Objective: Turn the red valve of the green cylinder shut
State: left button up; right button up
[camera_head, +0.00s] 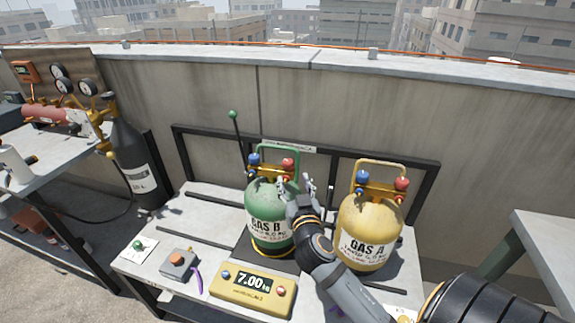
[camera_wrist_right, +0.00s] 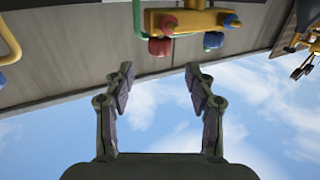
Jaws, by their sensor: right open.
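The green cylinder (camera_head: 266,205), labelled GAS B, stands upright on the bench. Its yellow valve block carries a blue valve (camera_head: 254,160) on the left and a red valve (camera_head: 289,164) on the right. My right gripper (camera_head: 311,184) is open and empty, just right of the green cylinder's top, below and right of the red valve. In the right wrist view my right gripper (camera_wrist_right: 157,82) has its fingers apart, with the red valve (camera_wrist_right: 160,46) beyond them and the blue valve (camera_wrist_right: 213,40) to its right. My left gripper is not in view.
A yellow cylinder (camera_head: 366,228), labelled GAS A, stands close right of my right gripper. A yellow scale display (camera_head: 252,289) reads 7.00 in front. A black rail (camera_head: 425,190) runs behind. A dark cylinder (camera_head: 131,160) and side bench (camera_head: 40,170) stand at left.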

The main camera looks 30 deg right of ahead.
aim_at(289, 167)
jog(key=p+x, duration=0.1)
jog(key=x, duration=0.8)
jog(key=shift+w+d+f, duration=0.1)
jog(key=shift+w, duration=0.2)
